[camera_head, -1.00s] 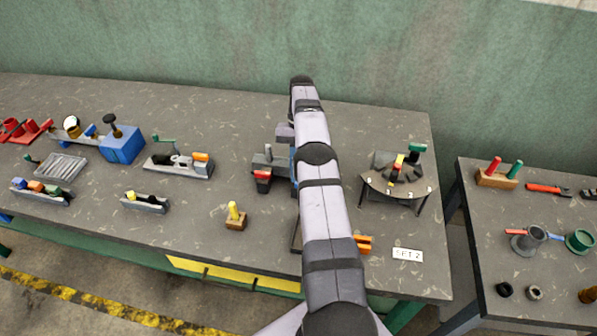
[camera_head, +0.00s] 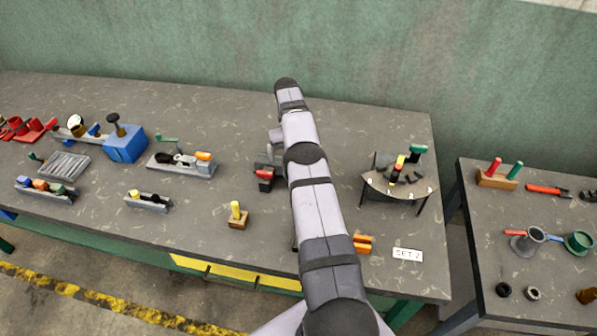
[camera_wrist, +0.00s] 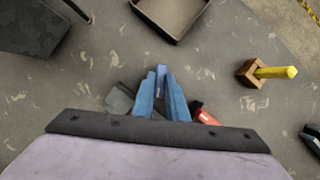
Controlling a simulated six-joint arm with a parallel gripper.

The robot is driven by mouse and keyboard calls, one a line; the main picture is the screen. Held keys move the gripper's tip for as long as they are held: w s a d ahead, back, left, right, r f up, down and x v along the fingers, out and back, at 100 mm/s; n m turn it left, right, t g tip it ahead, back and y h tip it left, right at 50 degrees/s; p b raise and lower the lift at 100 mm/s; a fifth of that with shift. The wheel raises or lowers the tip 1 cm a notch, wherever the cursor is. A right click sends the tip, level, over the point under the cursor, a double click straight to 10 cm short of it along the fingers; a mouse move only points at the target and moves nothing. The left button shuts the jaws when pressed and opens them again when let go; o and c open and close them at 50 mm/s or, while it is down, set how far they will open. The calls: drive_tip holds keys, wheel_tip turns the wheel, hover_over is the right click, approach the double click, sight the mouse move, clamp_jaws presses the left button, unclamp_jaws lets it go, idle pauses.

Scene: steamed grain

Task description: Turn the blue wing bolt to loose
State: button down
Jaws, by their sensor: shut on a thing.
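In the wrist view, my gripper (camera_wrist: 162,92) has its two blue fingers closed in on a narrow blue piece, which looks like the blue wing bolt (camera_wrist: 161,75). The bolt's lower part is hidden between the fingers, so how far it is turned cannot be told. A grey fixture with a red-tipped part (camera_wrist: 203,114) shows partly beneath the fingers. In the head view, my arm covers the gripper and the bolt; only the left part of the grey and red fixture (camera_head: 265,174) shows beside the arm.
A wooden block with a yellow peg (camera_head: 238,216) stands left of the arm. A dark tray (camera_wrist: 172,22) lies near the gripper in the wrist view. A curved stand (camera_head: 397,187) is to the right. A blue box (camera_head: 125,144) and several fixtures fill the left.

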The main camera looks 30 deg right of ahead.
drive_tip(key=c, duration=1.8)
unclamp_jaws()
drive_tip(key=shift+o, duration=0.2)
drive_tip(key=shift+r, duration=0.1)
drive_tip(key=shift+r+b, duration=0.4)
drive_tip(key=shift+r, duration=0.2)
wheel_tip(320, 180, up, 7)
drive_tip(key=p, duration=0.2)
drive_tip(key=shift+f+p, duration=0.15)
drive_tip(key=shift+p, duration=0.25)
drive_tip(key=shift+r+p, duration=0.95)
drive_tip(key=shift+p, duration=0.05)
